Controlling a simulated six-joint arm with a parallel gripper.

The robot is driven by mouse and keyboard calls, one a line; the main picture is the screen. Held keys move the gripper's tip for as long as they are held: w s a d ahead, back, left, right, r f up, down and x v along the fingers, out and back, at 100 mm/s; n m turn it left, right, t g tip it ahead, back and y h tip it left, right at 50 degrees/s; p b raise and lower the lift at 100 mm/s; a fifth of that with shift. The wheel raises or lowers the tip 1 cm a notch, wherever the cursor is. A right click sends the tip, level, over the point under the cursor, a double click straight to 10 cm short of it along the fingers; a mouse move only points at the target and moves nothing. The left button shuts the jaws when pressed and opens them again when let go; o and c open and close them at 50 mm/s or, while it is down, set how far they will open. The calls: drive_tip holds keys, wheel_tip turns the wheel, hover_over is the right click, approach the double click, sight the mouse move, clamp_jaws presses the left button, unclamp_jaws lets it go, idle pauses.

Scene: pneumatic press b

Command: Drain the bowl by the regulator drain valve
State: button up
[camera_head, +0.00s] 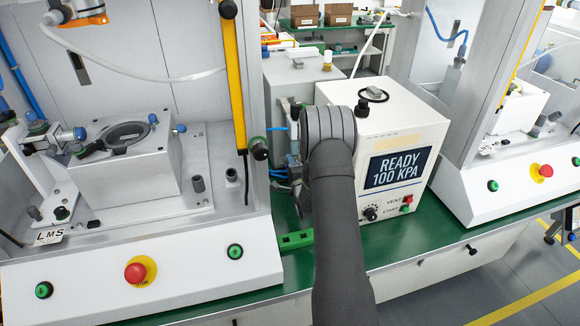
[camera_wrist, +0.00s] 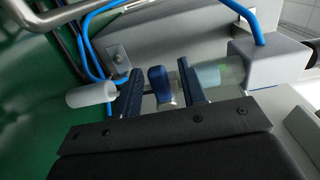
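My gripper (camera_wrist: 163,90) is open, with its two dark blue fingers on either side of a small blue knob (camera_wrist: 158,76). Thin gaps show between the knob and each finger, and metal shows below it. A clear bowl (camera_wrist: 208,74) with a greenish tint lies just right of the right finger, joined to a grey body (camera_wrist: 272,62). Whether the blue knob is the bowl's drain valve I cannot tell. In the head view, my gripper (camera_head: 297,185) is small beside the press cabinet, and my arm hides part of that area.
Blue tubes (camera_wrist: 88,45) curve close behind the fingers in the wrist view. A white cylinder (camera_wrist: 91,94) sits left of the left finger. The white control box (camera_head: 420,130) reads READY 100 KPA. Fixture stations with red stop buttons (camera_head: 135,272) stand on both sides.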

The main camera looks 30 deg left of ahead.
clamp_jaws()
drive_tip(key=shift+f+n, duration=0.1)
drive_tip(key=shift+n, duration=0.2)
drive_tip(key=n, duration=0.2)
drive_tip(key=f+n, duration=0.1)
drive_tip(key=n, duration=0.1)
drive_tip(key=shift+w+d, duration=0.1)
drive_tip(key=shift+w, duration=0.05)
drive_tip(key=shift+w+d+f+n, duration=0.1)
drive_tip(key=shift+f+n, duration=0.15)
drive_tip(key=shift+n, duration=0.8)
drive_tip(key=shift+w+d+f+n, duration=0.1)
drive_tip(key=shift+f+n, duration=0.1)
drive_tip(key=shift+n, duration=0.85)
